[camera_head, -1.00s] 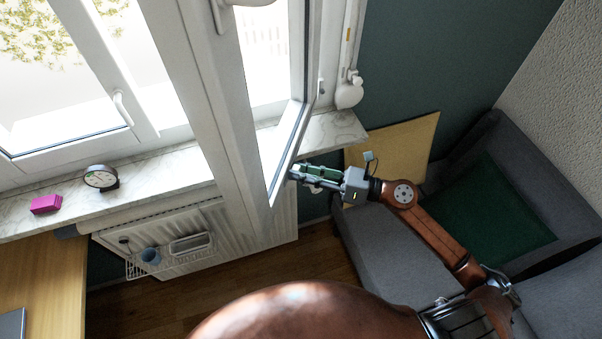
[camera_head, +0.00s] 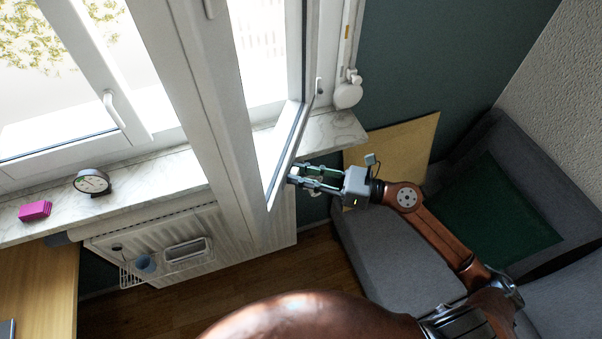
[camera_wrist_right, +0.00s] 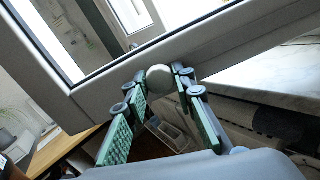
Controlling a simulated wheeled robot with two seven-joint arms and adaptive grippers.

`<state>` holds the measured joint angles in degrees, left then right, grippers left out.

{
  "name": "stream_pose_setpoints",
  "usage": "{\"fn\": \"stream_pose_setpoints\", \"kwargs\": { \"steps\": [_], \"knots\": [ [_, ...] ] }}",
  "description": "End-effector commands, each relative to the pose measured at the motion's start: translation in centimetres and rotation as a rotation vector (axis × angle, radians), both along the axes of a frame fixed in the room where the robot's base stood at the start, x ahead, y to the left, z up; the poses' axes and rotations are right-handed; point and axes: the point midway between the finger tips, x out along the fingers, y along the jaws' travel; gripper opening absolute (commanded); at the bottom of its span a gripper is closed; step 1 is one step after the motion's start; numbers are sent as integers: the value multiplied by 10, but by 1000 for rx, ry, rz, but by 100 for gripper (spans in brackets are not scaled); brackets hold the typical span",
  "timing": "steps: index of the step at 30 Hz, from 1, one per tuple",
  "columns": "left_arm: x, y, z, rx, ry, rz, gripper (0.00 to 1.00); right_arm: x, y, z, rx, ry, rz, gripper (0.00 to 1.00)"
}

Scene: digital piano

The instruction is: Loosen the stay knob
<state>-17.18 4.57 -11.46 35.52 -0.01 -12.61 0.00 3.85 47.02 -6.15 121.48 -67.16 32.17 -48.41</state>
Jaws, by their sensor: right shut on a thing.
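The open window sash (camera_head: 287,150) has a white frame and stands out into the room. In the right wrist view, a round, pale knob (camera_wrist_right: 160,79) sits at the lower edge of the sash frame (camera_wrist_right: 200,45); it looks like the stay knob. My right gripper (camera_wrist_right: 162,80) is shut on this knob, one fingertip on each side of it. In the head view, my right gripper (camera_head: 295,176) reaches from the right to the sash's lower corner. The knob is hard to make out there. My left gripper is not in view.
A marble sill (camera_head: 150,188) runs below the window, with a clock (camera_head: 92,182) and a pink box (camera_head: 35,211) on it. A radiator (camera_head: 255,222) with a hanging rack is below. A grey sofa (camera_head: 375,240) stands on the right under my arm.

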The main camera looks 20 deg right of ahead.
Motion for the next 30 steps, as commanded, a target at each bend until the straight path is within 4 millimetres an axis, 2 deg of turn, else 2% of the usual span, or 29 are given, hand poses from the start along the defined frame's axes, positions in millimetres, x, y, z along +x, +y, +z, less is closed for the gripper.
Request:
{"fn": "stream_pose_setpoints", "kwargs": {
  "steps": [8,19,23,30],
  "knots": [
    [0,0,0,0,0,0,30,0,0,-1,0,1,-1,41],
    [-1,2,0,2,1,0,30,-3,-6,-1,0,2,-2,41],
    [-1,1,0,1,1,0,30,-14,-22,-2,0,5,-3,41],
    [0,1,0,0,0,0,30,-41,-65,-2,2,5,-4,41]
  ]
}}
